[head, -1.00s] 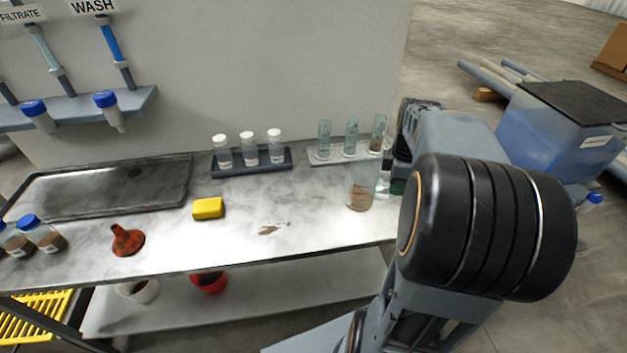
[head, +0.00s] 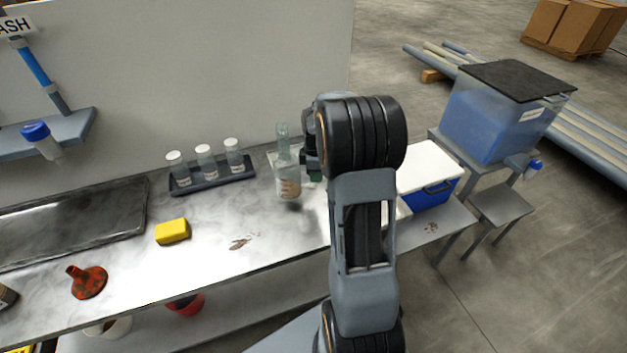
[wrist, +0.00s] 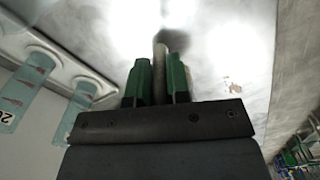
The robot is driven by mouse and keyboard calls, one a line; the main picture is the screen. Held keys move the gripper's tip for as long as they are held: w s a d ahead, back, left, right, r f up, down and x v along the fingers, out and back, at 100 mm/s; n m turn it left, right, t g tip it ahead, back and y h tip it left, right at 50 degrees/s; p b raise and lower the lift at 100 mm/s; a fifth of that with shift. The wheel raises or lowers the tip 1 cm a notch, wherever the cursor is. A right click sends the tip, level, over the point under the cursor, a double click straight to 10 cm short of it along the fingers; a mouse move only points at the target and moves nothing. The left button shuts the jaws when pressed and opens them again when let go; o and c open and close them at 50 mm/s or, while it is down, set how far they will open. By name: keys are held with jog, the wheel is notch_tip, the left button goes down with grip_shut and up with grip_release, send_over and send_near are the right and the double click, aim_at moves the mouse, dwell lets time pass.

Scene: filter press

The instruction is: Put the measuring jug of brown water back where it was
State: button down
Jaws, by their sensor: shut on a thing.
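The measuring jug (head: 288,186) is clear with brownish contents low in it. It is upright in the head view, in front of the glass cylinders, with a dark shadow on the bench below it; it seems slightly above the surface. My gripper (head: 313,172) is at its right side, partly hidden by my arm. In the wrist view, the green fingers of my gripper (wrist: 160,85) are shut on a slim grey bar, which looks like the jug's handle (wrist: 161,62). The jug's body is not clear there.
A glass cylinder (head: 282,136) stands behind the jug; cylinders in a pale rack (wrist: 62,66) are at left in the wrist view. A blue cooler (head: 432,190) is right.

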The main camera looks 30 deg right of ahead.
jog(key=shift+w+a+f, duration=0.15)
jog(key=shift+w+f, duration=0.4)
jog(key=shift+f, duration=1.7)
jog(key=shift+f, duration=0.15)
jog(key=c, duration=1.1)
grip_release()
